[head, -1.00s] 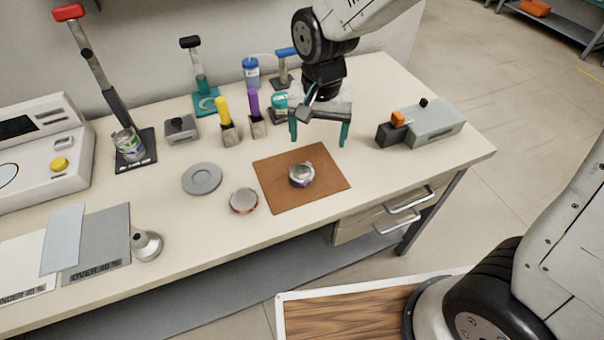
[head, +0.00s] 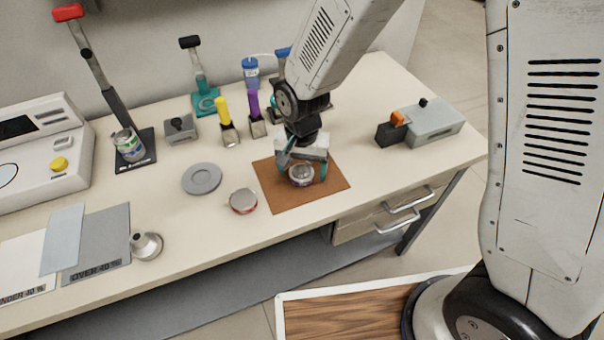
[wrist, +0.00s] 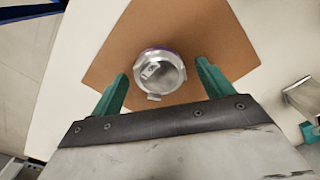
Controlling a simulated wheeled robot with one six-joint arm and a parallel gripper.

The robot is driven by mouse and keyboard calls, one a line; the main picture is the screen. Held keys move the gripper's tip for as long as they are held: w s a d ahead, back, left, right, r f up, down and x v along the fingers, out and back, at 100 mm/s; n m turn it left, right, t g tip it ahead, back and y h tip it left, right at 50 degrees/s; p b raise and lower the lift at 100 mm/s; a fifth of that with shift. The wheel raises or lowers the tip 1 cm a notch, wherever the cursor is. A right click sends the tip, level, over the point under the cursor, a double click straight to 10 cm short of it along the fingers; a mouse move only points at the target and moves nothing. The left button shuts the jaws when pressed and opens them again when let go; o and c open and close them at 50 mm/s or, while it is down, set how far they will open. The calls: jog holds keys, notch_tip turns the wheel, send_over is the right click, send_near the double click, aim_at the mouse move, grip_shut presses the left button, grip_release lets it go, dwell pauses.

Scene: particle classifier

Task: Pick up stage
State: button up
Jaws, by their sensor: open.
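The stage is not plainly identified by any label; the likeliest object is a small round silver piece with a purplish side (head: 301,175) on the brown mat (head: 283,199). In the wrist view the round silver piece (wrist: 159,73) shows a metal top with small tabs. My gripper (head: 301,178) is low over the mat with its teal fingers apart. In the wrist view my gripper (wrist: 158,82) has one finger on each side of the piece, with gaps between them and it.
A red-sided round tin (head: 243,201) and a grey disc (head: 202,178) lie left of the mat. Yellow (head: 224,112) and purple (head: 254,106) handled tools stand behind. A grey box device (head: 428,122) is to the right. The table front near the mat is clear.

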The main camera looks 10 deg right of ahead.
jog(key=c, duration=1.2)
jog(key=shift+o, duration=0.2)
jog(key=shift+r, duration=0.15)
